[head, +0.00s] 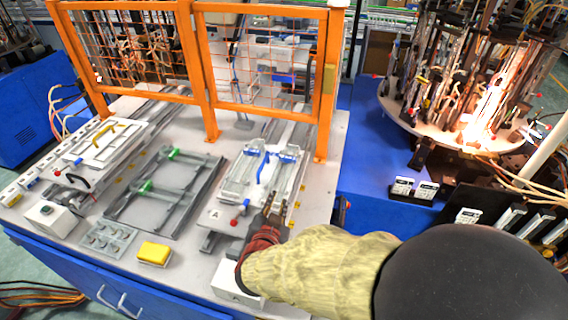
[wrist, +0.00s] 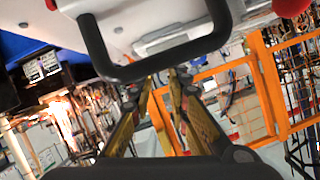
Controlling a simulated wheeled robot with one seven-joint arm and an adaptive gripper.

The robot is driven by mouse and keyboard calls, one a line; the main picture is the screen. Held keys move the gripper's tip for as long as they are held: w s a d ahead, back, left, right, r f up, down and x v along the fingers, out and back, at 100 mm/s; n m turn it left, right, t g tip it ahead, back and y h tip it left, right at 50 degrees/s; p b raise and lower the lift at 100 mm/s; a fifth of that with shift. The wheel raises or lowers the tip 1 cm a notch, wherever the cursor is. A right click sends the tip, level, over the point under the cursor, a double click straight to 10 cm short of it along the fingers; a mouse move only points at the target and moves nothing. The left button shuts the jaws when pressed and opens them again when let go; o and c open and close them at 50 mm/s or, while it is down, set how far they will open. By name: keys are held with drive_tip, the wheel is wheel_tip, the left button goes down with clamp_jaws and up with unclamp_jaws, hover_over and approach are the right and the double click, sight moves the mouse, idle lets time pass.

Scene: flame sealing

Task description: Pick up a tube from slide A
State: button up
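Slide A (head: 237,185) is a pale metal fixture at the right of the white worktop, with blue blocks at its far end. A curved blue piece (head: 263,168) stands on it; I cannot tell whether it is a tube or a handle. No clear glass tube can be made out. The "A" label (head: 214,215) is at the slide's near left. My gripper (head: 272,199) is over the near right part of the slide. In the wrist view my gripper (wrist: 163,77) shows two fingers apart with nothing between them. A black handle (wrist: 98,45) crosses close to that camera.
An orange mesh fence (head: 208,100) stands behind the slides. A second slide (head: 95,150) with a yellow curved piece is at the left. A grey frame (head: 165,190) and yellow block (head: 154,253) lie between. A burner carousel with flame (head: 480,130) is at the right.

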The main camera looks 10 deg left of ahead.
sight(284, 185)
drive_tip(key=shift+b+x, duration=0.35)
drive_tip(key=shift+x, duration=1.05)
drive_tip(key=x, duration=0.2)
drive_tip(key=b+x, duration=0.1)
drive_tip(key=shift+w+d, duration=0.35)
drive_tip(key=shift+w, duration=0.05)
drive_tip(key=shift+w+r, duration=0.1)
drive_tip(key=shift+w, duration=0.3)
drive_tip(key=o, duration=0.4)
drive_tip(key=shift+w+a, duration=0.1)
drive_tip(key=shift+w, duration=0.05)
drive_tip(key=shift+c, duration=1)
drive_tip(key=c, duration=0.5)
drive_tip(key=shift+r, duration=0.15)
clamp_jaws()
